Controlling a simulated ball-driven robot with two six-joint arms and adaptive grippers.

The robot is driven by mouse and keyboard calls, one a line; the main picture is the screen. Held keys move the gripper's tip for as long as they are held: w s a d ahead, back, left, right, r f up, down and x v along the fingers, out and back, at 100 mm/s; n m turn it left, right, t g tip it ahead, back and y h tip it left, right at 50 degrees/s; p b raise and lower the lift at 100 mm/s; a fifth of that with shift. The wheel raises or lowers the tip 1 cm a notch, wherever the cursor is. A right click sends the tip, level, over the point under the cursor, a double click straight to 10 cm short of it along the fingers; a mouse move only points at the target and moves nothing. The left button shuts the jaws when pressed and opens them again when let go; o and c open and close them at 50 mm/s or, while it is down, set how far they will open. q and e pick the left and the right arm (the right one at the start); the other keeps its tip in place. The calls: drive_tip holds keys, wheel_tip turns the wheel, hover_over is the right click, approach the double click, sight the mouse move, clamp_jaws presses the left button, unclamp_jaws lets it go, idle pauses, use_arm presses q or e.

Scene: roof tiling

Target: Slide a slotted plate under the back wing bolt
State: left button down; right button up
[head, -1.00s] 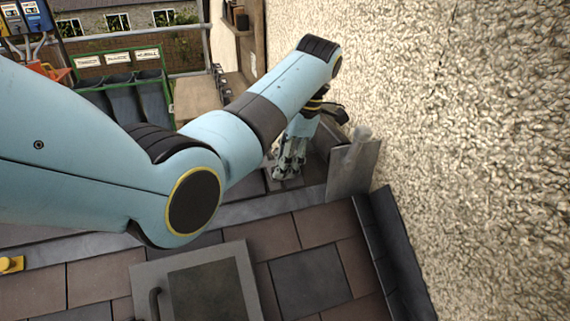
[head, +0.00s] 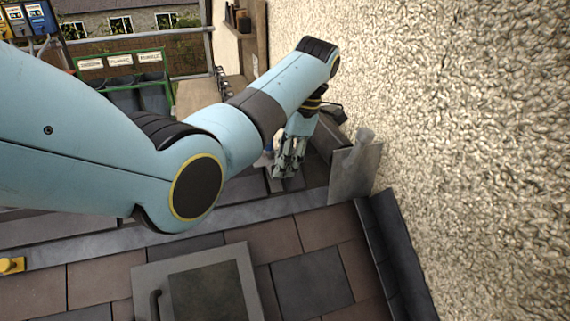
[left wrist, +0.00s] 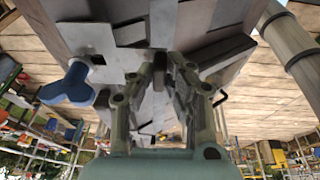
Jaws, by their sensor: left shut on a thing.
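My left gripper (head: 288,168) reaches down at the far end of the roof strip, close to the rough wall. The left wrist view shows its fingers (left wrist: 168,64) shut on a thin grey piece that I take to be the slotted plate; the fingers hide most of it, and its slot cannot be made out. A blue wing bolt (left wrist: 70,88) stands left of the fingers in that view, apart from them. A small blue bit of it shows beside the gripper in the head view (head: 268,149). Whether the plate touches the bolt cannot be told. My right gripper is out of view.
A grey upright sheet (head: 353,172) stands by the rough wall (head: 470,130), right of the gripper. A framed roof hatch (head: 200,290) lies in front among brown tiles. A green rack of labelled bins (head: 120,75) stands at the back left.

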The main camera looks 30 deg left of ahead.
use_arm(q)
drive_tip(key=shift+w+a, duration=0.15)
drive_tip(key=shift+a, duration=0.1)
idle(0.4)
drive_tip(key=shift+w+a+f, duration=0.15)
drive_tip(key=shift+w, duration=0.1)
idle(0.7)
drive_tip(key=c, duration=1.2)
unclamp_jaws()
